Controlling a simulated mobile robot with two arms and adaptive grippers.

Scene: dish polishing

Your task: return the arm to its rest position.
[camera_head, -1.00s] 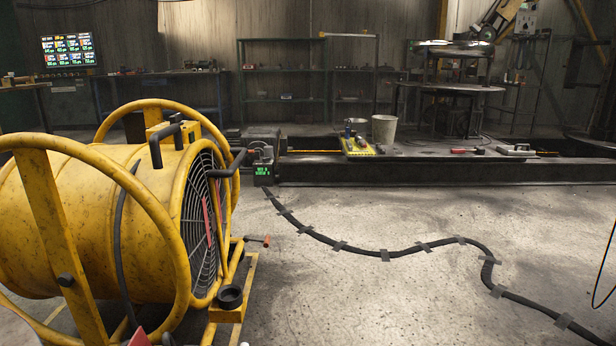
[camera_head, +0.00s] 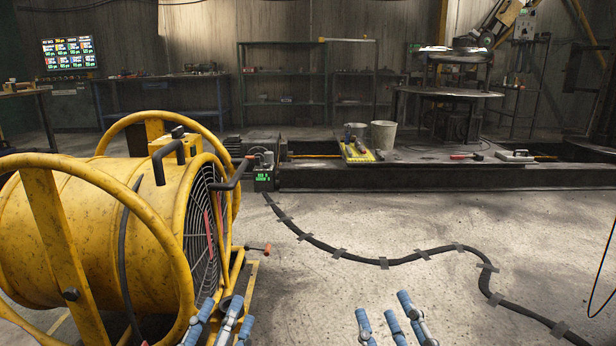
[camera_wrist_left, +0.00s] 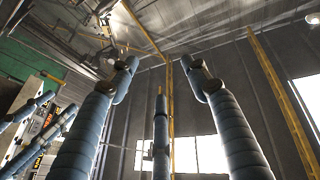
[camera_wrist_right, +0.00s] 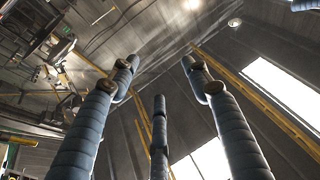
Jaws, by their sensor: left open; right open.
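My left gripper (camera_head: 222,318) shows at the bottom edge of the head view, its blue-grey fingers pointing up in front of the yellow fan's base. My right gripper (camera_head: 390,318) shows at the bottom edge to the right of it, over bare floor. Both are open and empty, and a clear gap lies between them. In the left wrist view, the left gripper's fingers (camera_wrist_left: 165,75) are spread and point up toward the ceiling. The right wrist view shows the right gripper's fingers (camera_wrist_right: 158,75) spread the same way. The arms behind the grippers are out of the head view.
A big yellow drum fan (camera_head: 100,230) fills the left side, close to the left gripper. A black cable (camera_head: 400,258) is taped across the concrete floor. A low dark platform (camera_head: 420,177) with tools and buckets stands beyond. The floor between is otherwise open.

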